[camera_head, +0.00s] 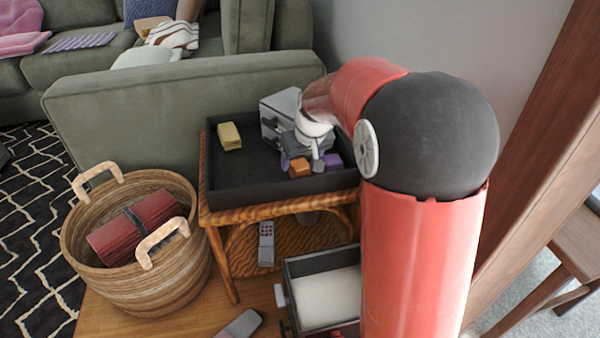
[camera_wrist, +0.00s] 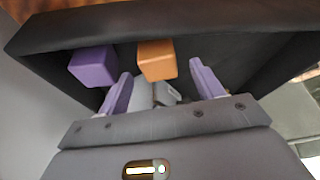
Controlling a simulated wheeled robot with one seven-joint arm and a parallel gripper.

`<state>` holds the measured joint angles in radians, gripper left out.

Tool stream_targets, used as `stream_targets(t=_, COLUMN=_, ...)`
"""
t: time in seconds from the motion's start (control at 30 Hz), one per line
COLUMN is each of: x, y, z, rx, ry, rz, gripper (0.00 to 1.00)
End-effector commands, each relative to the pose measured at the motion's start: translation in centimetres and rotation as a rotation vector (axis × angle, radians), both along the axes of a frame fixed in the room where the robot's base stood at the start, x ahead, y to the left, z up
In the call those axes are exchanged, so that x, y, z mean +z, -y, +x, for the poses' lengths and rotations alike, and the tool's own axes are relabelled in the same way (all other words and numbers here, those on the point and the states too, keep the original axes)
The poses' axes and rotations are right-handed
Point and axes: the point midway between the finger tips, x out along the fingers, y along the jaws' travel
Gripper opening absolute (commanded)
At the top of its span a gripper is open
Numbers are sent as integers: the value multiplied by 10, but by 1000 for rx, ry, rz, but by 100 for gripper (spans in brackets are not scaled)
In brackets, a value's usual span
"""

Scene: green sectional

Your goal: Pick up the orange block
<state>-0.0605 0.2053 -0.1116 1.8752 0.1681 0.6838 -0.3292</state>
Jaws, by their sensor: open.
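The orange block (camera_head: 299,168) sits in the black tray (camera_head: 232,196) near its front wall. In the wrist view the orange block (camera_wrist: 156,60) shows ahead of my gripper (camera_wrist: 162,84), in the gap between the two fingertips in the picture. The fingers are apart, and nothing is held between them. A purple block (camera_wrist: 93,67) lies left of the orange one in the wrist view, outside the left finger. In the head view the purple block (camera_head: 333,161) is right of the orange one. My gripper and wrist hide part of the tray there.
The tray stands on a wooden table (camera_head: 215,218). A yellow block (camera_head: 229,137) is at its left, and a grey boxy object (camera_head: 279,107) is behind my gripper. A woven basket (camera_head: 150,280) is left of the table; an open drawer (camera_head: 325,290) is in front. The tray walls bound the space.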

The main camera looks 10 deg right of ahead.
Motion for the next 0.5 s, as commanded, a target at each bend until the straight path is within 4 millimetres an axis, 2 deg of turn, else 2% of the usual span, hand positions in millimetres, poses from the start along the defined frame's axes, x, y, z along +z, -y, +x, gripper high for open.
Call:
stream_targets(t=0.03, x=-11, y=0, z=3, rx=-1, ry=-4, rz=1, gripper=66)
stream_targets(t=0.17, x=-27, y=-1, z=9, rx=0, ry=-4, rz=-1, gripper=66)
stream_targets(t=0.4, x=-29, y=-1, z=11, rx=0, ry=0, rz=0, gripper=66)
stream_targets(t=0.5, x=-29, y=-1, z=11, rx=0, ry=-1, rz=0, gripper=55)
